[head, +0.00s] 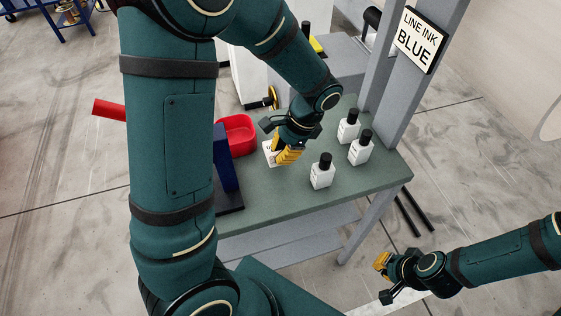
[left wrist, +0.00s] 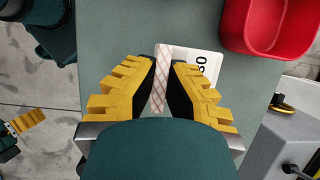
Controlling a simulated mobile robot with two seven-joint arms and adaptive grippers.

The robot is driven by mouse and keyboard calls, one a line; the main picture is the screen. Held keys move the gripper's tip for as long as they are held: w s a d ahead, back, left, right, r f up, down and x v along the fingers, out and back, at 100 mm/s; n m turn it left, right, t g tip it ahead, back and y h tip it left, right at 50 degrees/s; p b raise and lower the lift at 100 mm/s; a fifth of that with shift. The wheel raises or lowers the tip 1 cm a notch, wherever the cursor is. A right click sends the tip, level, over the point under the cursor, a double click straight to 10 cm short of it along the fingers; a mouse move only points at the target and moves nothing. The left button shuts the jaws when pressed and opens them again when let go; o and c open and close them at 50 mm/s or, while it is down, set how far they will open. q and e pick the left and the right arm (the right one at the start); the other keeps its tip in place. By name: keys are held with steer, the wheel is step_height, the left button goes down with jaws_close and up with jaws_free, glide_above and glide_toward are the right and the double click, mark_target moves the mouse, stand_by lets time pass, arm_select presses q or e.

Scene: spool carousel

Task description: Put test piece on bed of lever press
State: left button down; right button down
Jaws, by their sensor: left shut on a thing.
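The test piece, a thin pale strip with a pinkish crosshatch (left wrist: 159,85), stands between the black pads of my left gripper (left wrist: 163,64) in the left wrist view. The gripper is shut on it, just over the green table in the head view (head: 287,156); whether the piece touches the table I cannot tell. What looks like the lever press, a dark blue upright (head: 225,165) on a black base (head: 231,200), stands to the left, partly hidden by my arm. A red handle sticks out farther left. My right gripper (head: 382,264) is off the table; its opening is unclear.
A white numbered card (left wrist: 190,57) lies under the left gripper. A red tray (head: 237,148) is behind it. Three white bottles with black caps (head: 322,172) stand to the right. A post with a LINE INK BLUE sign (head: 420,39) rises at right. The table's front (head: 290,205) is clear.

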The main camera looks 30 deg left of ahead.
arm_select(q)
steer(key=shift+f+b, duration=0.35)
steer(key=shift+f, duration=1.85)
steer(key=shift+f, duration=0.1)
steer(key=c, duration=1.1)
jaws_free()
steer(key=shift+c, duration=0.2)
